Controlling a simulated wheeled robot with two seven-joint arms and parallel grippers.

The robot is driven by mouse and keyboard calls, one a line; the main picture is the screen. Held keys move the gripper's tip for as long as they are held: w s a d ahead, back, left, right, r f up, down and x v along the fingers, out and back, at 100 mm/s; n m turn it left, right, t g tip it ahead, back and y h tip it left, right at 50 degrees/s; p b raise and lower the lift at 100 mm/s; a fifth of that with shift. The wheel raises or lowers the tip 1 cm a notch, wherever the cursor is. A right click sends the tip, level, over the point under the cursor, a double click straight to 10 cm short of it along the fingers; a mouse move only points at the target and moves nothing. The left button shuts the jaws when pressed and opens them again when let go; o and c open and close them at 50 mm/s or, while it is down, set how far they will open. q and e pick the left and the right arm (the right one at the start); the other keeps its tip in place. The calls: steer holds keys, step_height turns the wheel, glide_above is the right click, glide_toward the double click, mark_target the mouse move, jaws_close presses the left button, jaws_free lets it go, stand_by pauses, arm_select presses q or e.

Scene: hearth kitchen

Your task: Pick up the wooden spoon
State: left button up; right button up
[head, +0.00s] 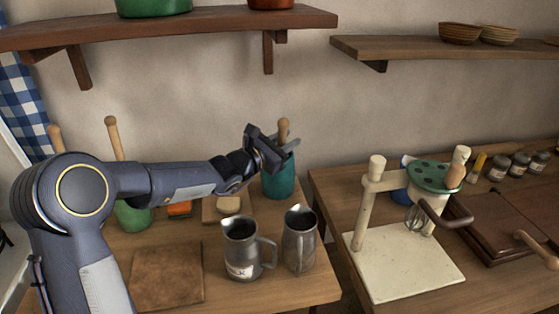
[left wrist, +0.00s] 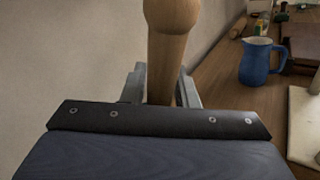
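The wooden spoon (head: 284,128) stands handle up in a teal crock (head: 279,180) at the back of the left counter. Its bowl end is hidden in the crock. My left gripper (head: 284,142) is at the handle, above the crock rim. In the left wrist view the spoon's pale handle (left wrist: 170,50) with its rounded knob runs between the two fingers (left wrist: 162,88). The fingers sit close against both sides of it, and I see no clear gap. My right gripper is in neither view.
Two metal pitchers (head: 242,250) (head: 299,240) stand in front of the crock. A green crock (head: 132,216) stands behind my left arm. A brown board (head: 167,277) lies on the left counter. A stand mixer-like device (head: 433,178) is on the right counter. A shelf (head: 170,22) hangs above.

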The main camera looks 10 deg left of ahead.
arm_select(q)
jaws_close()
